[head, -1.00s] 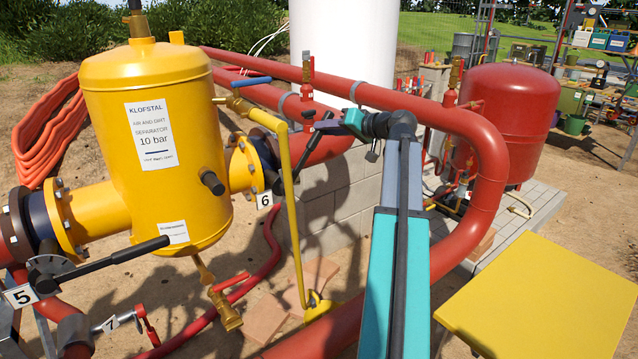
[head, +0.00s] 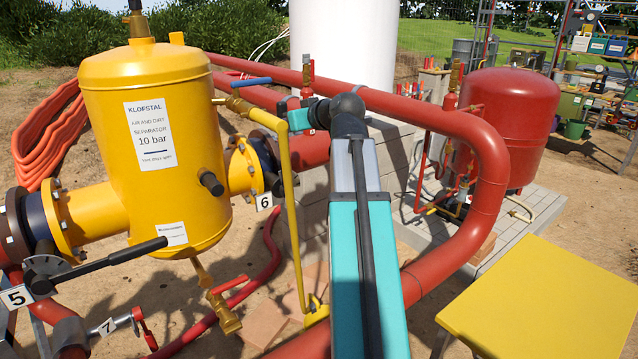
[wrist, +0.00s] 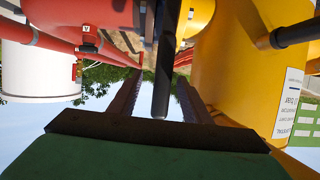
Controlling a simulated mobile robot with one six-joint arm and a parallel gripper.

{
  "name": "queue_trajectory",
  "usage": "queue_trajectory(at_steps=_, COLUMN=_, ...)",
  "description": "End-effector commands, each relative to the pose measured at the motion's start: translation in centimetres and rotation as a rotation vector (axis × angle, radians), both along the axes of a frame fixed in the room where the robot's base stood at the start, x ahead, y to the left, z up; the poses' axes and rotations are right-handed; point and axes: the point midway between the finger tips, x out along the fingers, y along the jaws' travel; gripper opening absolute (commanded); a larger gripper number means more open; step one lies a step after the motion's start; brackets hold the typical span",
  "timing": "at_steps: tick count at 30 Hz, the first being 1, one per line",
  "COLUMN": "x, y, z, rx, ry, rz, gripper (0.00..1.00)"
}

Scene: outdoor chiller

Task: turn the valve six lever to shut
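The valve six lever is a dark bar (wrist: 164,60) in the wrist view, coming down from the top centre to between my fingers. In the head view the number 6 tag (head: 264,202) hangs below the flanged valve (head: 264,155) right of the yellow separator. A dark lever part (head: 287,170) shows beside it, partly behind the thin yellow pipe. My gripper (wrist: 159,85) is open, with one finger on each side of the bar and gaps visible. In the head view my gripper (head: 291,118) is at the valve's upper right; its fingertips are hard to make out.
The yellow separator (head: 160,150) stands close on the left, with valve five's black lever (head: 120,262) in front. A thin yellow pipe (head: 292,220) rises near the valve. Red pipes (head: 455,120) run behind and right. A yellow panel (head: 550,300) is at lower right.

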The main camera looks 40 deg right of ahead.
Motion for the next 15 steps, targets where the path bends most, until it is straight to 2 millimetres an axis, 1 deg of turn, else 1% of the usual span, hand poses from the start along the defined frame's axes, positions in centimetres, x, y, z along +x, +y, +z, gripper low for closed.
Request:
queue_trajectory(at_steps=5, x=0.03, y=-0.05, z=0.14, rx=0.0, ry=-0.003, rz=-0.001, gripper=0.44)
queue_trajectory(at_steps=6, x=0.03, y=-0.06, z=0.15, rx=0.0, ry=-0.003, rz=-0.001, gripper=0.5)
queue_trajectory(at_steps=8, x=0.04, y=-0.07, z=0.16, rx=0.0, ry=-0.004, rz=-0.001, gripper=0.6)
queue_trajectory(at_steps=9, x=0.04, y=-0.08, z=0.17, rx=0.0, ry=-0.004, rz=-0.001, gripper=0.62)
queue_trajectory(at_steps=15, x=0.05, y=-0.08, z=0.21, rx=0.0, ry=-0.005, rz=-0.001, gripper=0.62)
